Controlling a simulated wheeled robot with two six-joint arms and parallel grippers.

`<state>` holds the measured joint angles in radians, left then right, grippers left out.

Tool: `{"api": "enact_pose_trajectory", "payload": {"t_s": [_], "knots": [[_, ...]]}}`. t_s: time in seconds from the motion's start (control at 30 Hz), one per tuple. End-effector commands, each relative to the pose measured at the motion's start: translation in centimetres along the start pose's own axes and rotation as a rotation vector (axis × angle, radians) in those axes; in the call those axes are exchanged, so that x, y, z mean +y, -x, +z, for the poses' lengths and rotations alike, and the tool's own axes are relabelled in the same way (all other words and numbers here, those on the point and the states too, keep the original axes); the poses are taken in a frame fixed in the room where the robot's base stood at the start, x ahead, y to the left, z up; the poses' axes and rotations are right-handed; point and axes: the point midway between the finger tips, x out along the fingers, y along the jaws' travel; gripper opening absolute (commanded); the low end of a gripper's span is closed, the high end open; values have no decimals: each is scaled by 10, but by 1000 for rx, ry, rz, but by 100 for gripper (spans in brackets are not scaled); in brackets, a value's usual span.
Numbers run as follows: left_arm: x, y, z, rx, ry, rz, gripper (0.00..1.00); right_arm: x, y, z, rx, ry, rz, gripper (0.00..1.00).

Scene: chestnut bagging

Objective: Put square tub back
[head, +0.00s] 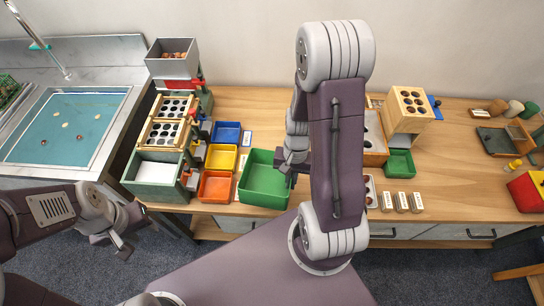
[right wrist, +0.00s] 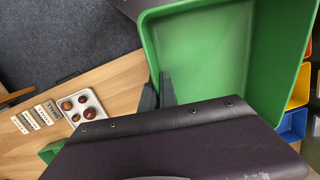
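The square tub, a large empty green one (head: 264,182), is at the front of the wooden table, right of the small coloured bins. It fills the upper part of the right wrist view (right wrist: 205,55). My right gripper (head: 289,172) is at the tub's right wall. In the right wrist view its two dark fingers (right wrist: 160,92) are close together, one on each side of that wall, and look closed on it. Whether the tub's base touches the table is not clear. My left gripper (head: 128,233) is empty, with its fingers apart, in front of the table at the left.
Blue (head: 226,132), yellow (head: 221,158) and orange (head: 215,186) bins stand left of the tub. A smaller green tray (head: 400,163) is to the right. Several labelled blocks (head: 402,202) lie near the front edge. A sink (head: 68,125) is at far left.

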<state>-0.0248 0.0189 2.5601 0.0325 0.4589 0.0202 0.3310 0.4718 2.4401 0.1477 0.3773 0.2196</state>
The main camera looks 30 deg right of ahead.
Motion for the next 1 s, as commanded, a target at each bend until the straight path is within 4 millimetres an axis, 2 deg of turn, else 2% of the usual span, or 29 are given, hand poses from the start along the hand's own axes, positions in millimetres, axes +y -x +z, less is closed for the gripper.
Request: {"api": "enact_pose_trajectory", "payload": {"t_s": [0.03, 0.1, 0.2, 0.3, 0.43, 0.57, 0.8, 0.9, 1.0], "knots": [[0, -8, 1, 0, 0, 0, 36, 2, 0, -20, 48, 30, 2, 0], [0, -12, 1, 0, 0, 0, 36, 2, 7, -43, 96, 73, 6, 0], [0, -15, 2, 0, 0, 0, 36, 0, 18, -65, 138, 117, 10, 0], [0, -16, 2, 0, 0, 0, 36, -2, 25, -76, 157, 140, 11, 0], [0, -16, 2, 0, 0, 0, 36, -3, 26, -78, 158, 145, 12, 0], [0, -16, 2, 0, 0, 0, 36, -7, 15, -102, 155, 142, 12, 0], [0, -15, 2, 0, 0, 0, 36, -18, -14, -171, 154, 143, 12, 0], [0, -15, 2, 0, 0, 0, 36, -22, -22, -190, 155, 143, 11, 0], [0, -15, 2, 0, 0, 0, 36, -23, -25, -199, 156, 143, 11, 0]]}}
